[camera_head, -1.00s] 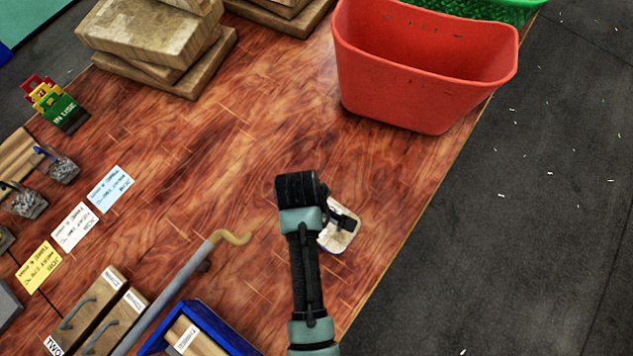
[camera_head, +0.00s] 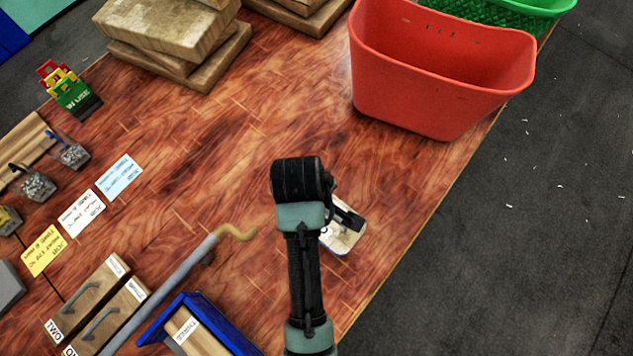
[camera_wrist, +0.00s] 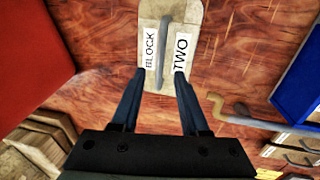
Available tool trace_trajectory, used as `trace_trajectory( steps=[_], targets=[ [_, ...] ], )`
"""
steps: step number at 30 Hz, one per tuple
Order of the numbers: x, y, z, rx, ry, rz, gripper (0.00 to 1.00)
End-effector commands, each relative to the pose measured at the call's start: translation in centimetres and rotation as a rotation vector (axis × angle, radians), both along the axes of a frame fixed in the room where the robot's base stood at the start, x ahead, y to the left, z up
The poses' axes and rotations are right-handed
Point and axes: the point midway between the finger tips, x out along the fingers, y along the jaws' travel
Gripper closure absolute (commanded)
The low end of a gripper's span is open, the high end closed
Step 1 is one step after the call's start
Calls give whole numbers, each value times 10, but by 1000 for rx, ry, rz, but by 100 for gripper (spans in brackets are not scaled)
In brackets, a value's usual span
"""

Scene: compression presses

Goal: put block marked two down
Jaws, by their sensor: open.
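The block marked two (camera_wrist: 190,17) is a pale wooden block with a grey handle (camera_wrist: 164,45) and white labels reading BLOCK and TWO. In the wrist view it lies at top centre, its top end cut off by the frame. My gripper (camera_wrist: 159,76) is open, its fingertips over the block's near part, on either side of the handle's line. Nothing is gripped; whether the fingers touch the block I cannot tell. In the head view the block (camera_head: 345,240) sits on the table right of my arm, partly hidden by it.
A red bin (camera_head: 435,85) stands at the table's far right edge. Left of my arm are a grey lever with a tan hooked end (camera_head: 238,233), a blue-edged tray (camera_head: 181,303) and other handled blocks (camera_head: 92,290). Bare table surrounds the block.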

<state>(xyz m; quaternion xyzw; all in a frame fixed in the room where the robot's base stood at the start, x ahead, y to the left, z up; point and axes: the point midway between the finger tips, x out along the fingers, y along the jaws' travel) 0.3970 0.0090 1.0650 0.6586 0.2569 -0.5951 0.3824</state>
Motion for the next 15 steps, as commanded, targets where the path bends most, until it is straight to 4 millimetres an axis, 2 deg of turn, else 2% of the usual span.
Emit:
trace_trajectory(
  steps=[3,6,10,15],
  targets=[
    [-2,3,24,1,-6,-1,55],
    [-4,5,39,0,-5,-1,55],
    [-7,6,51,0,-2,-1,55],
    [-8,7,57,1,-5,-2,55]
  ],
)
